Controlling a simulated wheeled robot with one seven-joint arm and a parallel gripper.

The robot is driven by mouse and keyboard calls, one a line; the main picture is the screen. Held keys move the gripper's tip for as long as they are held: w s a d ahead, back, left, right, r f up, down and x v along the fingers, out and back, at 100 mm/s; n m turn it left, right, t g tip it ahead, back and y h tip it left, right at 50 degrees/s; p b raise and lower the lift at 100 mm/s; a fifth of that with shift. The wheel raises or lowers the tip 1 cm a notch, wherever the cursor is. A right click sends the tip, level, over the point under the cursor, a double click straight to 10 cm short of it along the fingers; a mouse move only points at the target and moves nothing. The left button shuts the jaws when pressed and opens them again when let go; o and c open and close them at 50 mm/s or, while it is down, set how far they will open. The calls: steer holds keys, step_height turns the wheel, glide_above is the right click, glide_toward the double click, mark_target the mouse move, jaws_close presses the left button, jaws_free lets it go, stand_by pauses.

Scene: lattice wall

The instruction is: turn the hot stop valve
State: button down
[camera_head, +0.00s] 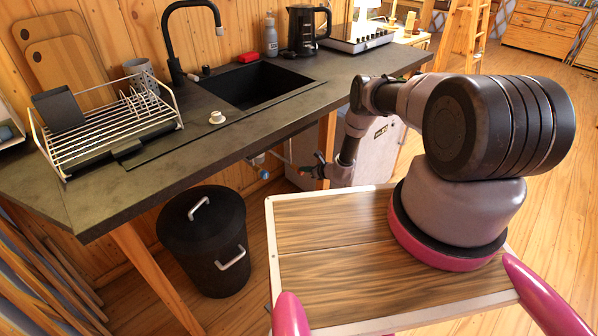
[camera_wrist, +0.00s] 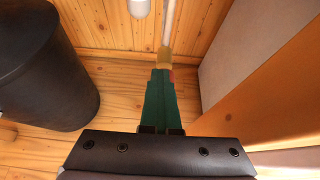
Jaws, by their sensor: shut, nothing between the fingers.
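My gripper (camera_wrist: 160,75) is shut, with its green fingers pointing toward the wooden wall under the counter. In the head view my gripper (camera_head: 305,171) is small, below the counter edge. Just beyond the fingertips is a brass-coloured fitting (camera_wrist: 164,58) at the lower end of a pale pipe. A small red part (camera_wrist: 171,74), probably the hot valve's handle, shows at the right side of the fingertips. The fingers hide most of it, and I cannot tell whether they touch it. A blue handle (camera_head: 264,174) shows under the counter in the head view, left of my gripper.
A black lidded bin (camera_wrist: 45,65) stands left of my gripper; it also shows in the head view (camera_head: 205,240). A wooden post (camera_wrist: 265,95) and a pale panel (camera_wrist: 250,40) are close on the right. The counter (camera_head: 225,140) with its sink (camera_head: 258,84) is overhead.

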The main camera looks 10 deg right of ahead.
steer(key=shift+w+d, duration=0.1)
steer(key=shift+d, duration=0.1)
steer(key=shift+w+d, duration=0.2)
steer(key=shift+d, duration=0.05)
steer(key=shift+w+d, duration=0.1)
steer(key=shift+d, duration=0.05)
stand_by(0.3)
steer(key=shift+r, duration=0.1)
steer(key=s+d, duration=0.3)
steer(key=s, duration=0.1)
steer(key=shift+s+d+r, duration=0.25)
steer(key=shift+s+d, duration=0.1)
stand_by(0.3)
